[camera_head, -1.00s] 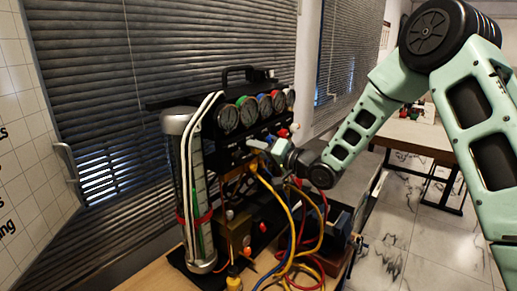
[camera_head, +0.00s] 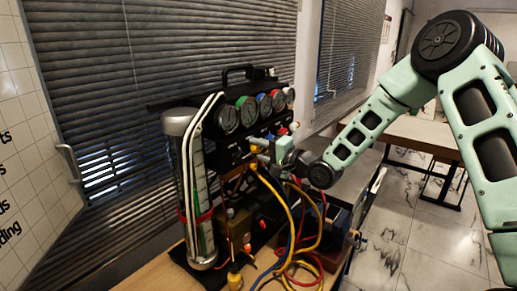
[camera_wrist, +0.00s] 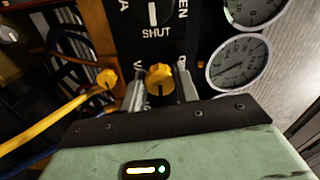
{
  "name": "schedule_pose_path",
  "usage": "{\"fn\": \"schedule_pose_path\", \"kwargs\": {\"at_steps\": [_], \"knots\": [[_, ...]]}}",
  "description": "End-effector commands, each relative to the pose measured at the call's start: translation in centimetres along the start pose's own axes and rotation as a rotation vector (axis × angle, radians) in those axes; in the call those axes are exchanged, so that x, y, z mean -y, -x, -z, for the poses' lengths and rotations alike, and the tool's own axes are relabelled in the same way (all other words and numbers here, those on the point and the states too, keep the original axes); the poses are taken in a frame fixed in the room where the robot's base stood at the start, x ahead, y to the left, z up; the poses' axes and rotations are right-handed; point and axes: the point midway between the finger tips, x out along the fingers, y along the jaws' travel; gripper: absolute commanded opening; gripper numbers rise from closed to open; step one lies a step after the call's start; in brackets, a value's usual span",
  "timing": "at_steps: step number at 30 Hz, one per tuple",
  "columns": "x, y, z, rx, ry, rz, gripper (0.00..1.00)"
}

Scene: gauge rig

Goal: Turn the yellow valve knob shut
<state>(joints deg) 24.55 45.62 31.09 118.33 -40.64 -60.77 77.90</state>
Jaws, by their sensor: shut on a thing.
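The yellow valve knob (camera_wrist: 159,77) shows in the wrist view, on the black panel of the gauge rig. My gripper (camera_wrist: 161,88) has one finger on each side of it and is shut on it. The panel above carries a "SHUT" label and a partly cut-off "EN" label, with a white vertical pointer bar (camera_wrist: 153,13) above "SHUT". How far the knob is turned I cannot tell. In the head view my gripper (camera_head: 262,144) reaches the rig's front below the gauges, and its fingers largely hide the knob.
Several round gauges (camera_head: 248,110) line the rig's top. A glass cylinder (camera_head: 195,190) stands at its left. Yellow, red and blue hoses (camera_head: 290,215) hang close below my gripper. Another yellow fitting (camera_wrist: 106,78) with a hose sits left of the knob in the wrist view.

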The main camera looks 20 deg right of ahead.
Motion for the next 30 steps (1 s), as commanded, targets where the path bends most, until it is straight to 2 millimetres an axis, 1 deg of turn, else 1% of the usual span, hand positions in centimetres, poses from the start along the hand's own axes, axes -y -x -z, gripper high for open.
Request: {"fn": "schedule_pose_path", "kwargs": {"at_steps": [9,10,11,12,20,23,26,29,30], "knots": [[-0.1,0.1,0.1,-0.002,-0.003,-0.002,0.08],[-0.1,0.1,0.1,-0.002,-0.003,-0.002,0.33],[-0.1,0.1,0.1,-0.002,-0.003,-0.002,0.42],[-0.1,0.1,0.1,-0.002,-0.003,-0.002,0.52],[-0.1,0.0,0.0,-0.001,-0.002,-0.001,0.52],[-0.1,0.4,0.1,-0.002,-0.001,0.0,0.52],[-0.2,1.5,0.1,-0.002,0.0,0.0,0.52],[-0.4,3.3,0.1,-0.004,0.001,-0.002,0.52],[-0.4,4.2,0.1,-0.004,0.001,-0.002,0.52]]}}
